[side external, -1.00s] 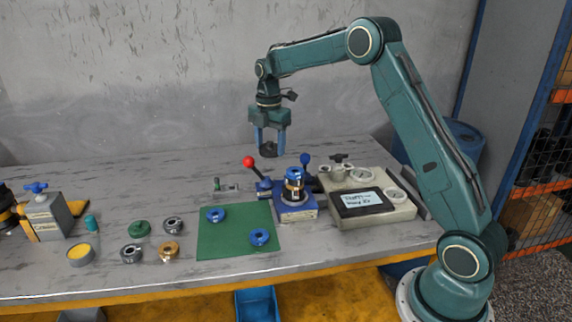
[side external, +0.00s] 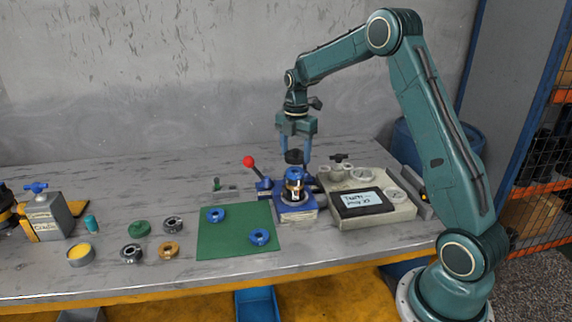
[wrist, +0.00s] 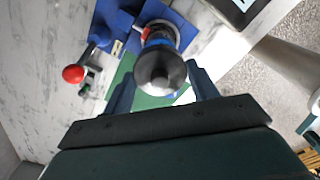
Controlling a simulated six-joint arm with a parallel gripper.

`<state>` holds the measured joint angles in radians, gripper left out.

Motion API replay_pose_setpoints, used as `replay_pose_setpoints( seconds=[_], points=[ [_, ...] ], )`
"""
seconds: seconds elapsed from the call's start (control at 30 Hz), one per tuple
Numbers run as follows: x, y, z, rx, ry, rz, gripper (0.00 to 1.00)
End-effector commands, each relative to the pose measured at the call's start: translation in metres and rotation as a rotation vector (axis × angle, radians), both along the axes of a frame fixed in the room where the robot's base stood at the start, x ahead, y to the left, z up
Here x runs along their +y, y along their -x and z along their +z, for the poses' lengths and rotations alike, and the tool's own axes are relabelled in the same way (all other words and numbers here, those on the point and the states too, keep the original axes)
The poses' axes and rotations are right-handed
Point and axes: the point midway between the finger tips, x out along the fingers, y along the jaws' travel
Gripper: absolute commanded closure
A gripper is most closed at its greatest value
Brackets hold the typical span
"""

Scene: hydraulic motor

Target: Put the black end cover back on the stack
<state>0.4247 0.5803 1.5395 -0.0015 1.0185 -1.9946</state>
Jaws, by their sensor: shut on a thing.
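The black end cover (side external: 294,156) is held between the blue fingers of my gripper (side external: 296,158), which is shut on it. In the side view it is just above the stack (side external: 294,180), a blue-topped cylinder on a blue fixture (side external: 297,213); a small gap seems to remain between them. In the wrist view the dark round cover (wrist: 160,72) sits between the fingertips and hides much of the blue stack (wrist: 158,38) behind it. I cannot tell how exactly the two are lined up.
A red-knobbed lever (side external: 249,161) stands left of the fixture. A grey unit with a display (side external: 363,201) is close on the right. A green mat (side external: 236,232) with two blue rings lies front left. Several loose parts, including a bronze ring (side external: 168,249), lie farther left.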

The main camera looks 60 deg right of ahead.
Motion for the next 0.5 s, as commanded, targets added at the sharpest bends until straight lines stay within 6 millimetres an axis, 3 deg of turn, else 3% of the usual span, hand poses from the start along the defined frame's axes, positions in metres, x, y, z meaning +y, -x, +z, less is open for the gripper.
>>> replay_pose_setpoints(
  seconds=[0.5],
  points=[
    [0.0, 0.0, -0.024, -0.001, 0.0, 0.0, 0.74]
  ],
)
